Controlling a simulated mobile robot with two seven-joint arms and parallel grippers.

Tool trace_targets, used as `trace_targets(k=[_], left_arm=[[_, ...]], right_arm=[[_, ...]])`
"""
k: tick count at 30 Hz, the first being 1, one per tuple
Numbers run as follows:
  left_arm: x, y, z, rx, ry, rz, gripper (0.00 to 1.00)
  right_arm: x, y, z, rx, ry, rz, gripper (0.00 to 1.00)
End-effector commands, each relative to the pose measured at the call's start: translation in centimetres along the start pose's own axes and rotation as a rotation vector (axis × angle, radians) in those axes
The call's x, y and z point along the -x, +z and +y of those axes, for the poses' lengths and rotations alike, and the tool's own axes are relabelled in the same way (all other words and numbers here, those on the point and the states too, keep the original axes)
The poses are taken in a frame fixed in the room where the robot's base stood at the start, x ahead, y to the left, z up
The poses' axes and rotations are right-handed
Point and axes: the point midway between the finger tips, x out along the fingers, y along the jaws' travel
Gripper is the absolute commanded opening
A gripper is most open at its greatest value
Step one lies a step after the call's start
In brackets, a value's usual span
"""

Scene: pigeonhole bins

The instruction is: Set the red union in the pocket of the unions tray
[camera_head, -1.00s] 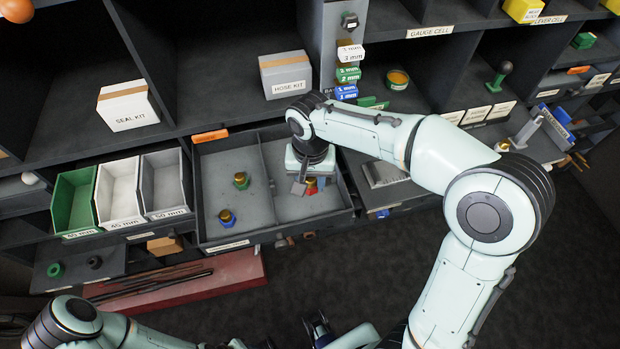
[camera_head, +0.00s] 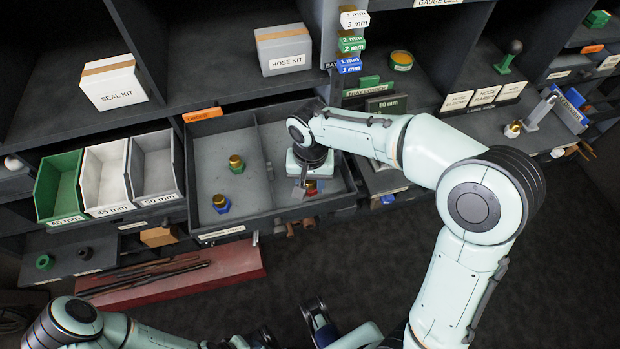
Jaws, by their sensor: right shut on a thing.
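The red union (camera_head: 311,188), with a brass-coloured top, is in the right half of a grey two-part tray (camera_head: 222,233). My right gripper (camera_head: 305,185) comes down from above and is shut on it, partly hiding it. I cannot tell whether the union touches the tray floor. A green union (camera_head: 236,165) and a blue union (camera_head: 221,204) stand in the left half, both with brass-coloured tops. The tray's front label is too small to read. My left arm lies along the bottom edge; its jaws cannot be made out.
Green, white and grey bins (camera_head: 155,168) stand left of the tray. Above it are shelves with a seal kit box (camera_head: 113,83) and a hose kit box (camera_head: 284,50). A divider (camera_head: 262,165) splits the tray. Dark floor lies in front, with a red slab (camera_head: 225,268) at lower left.

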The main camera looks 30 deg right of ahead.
Motion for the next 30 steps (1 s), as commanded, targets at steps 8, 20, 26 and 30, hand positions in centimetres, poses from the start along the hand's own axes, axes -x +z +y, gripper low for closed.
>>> trace_targets(k=[8,20,26,30], left_arm=[[0.0,0.0,0.1,-0.001,0.001,0.001,0.43],[-0.4,0.0,-0.1,0.0,0.0,-0.001,0.43],[-0.6,0.0,-0.2,0.0,0.0,-0.002,0.43],[-0.7,0.0,-0.2,0.0,0.0,-0.002,0.43]], right_arm=[[0.0,0.0,0.0,0.0,0.0,0.001,0.02],[-0.6,0.0,0.0,0.0,0.0,0.0,0.02],[-1.0,0.0,0.0,0.0,0.0,0.0,0.02],[-1.1,0.0,0.0,0.0,0.0,0.001,0.57]])
